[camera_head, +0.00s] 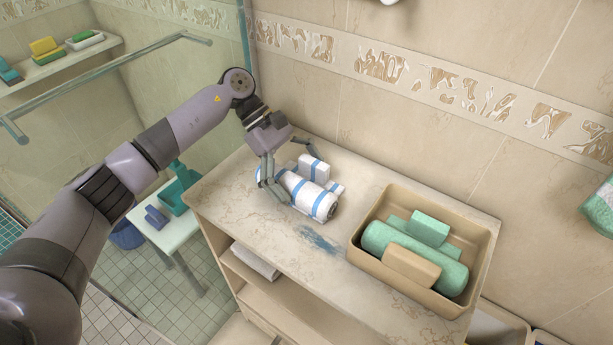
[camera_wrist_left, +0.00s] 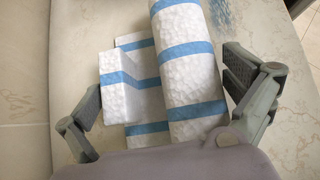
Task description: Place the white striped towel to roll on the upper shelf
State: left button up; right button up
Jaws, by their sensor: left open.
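A rolled white towel with blue stripes (camera_head: 314,200) lies on the marble top (camera_head: 240,183) of the vanity. It also shows in the left wrist view (camera_wrist_left: 186,80). Beside it is a smaller white block with a blue stripe (camera_head: 313,168), resting on a flat white and blue striped piece (camera_wrist_left: 140,95). My left gripper (camera_head: 285,180) is open over these things, with its fingers on either side of them; in the left wrist view (camera_wrist_left: 165,105) the roll and the block lie between the fingers. I cannot tell whether the fingers touch them. My right gripper is not in view.
A tan bin (camera_head: 366,258) with a green roll (camera_head: 415,256) and blocks stands right on the top. A blue smear (camera_head: 318,240) marks the marble. Below is an open shelf (camera_head: 270,290) holding a folded white item (camera_head: 256,261). A wall lies behind, and a glass panel is at left.

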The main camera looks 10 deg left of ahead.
pick_arm(q)
jog(key=shift+s+d+f, duration=0.1)
jog(key=shift+d+f, duration=0.15)
jog(key=shift+c, duration=0.2)
jog(key=c, duration=1.1)
jog(key=shift+r, duration=0.1)
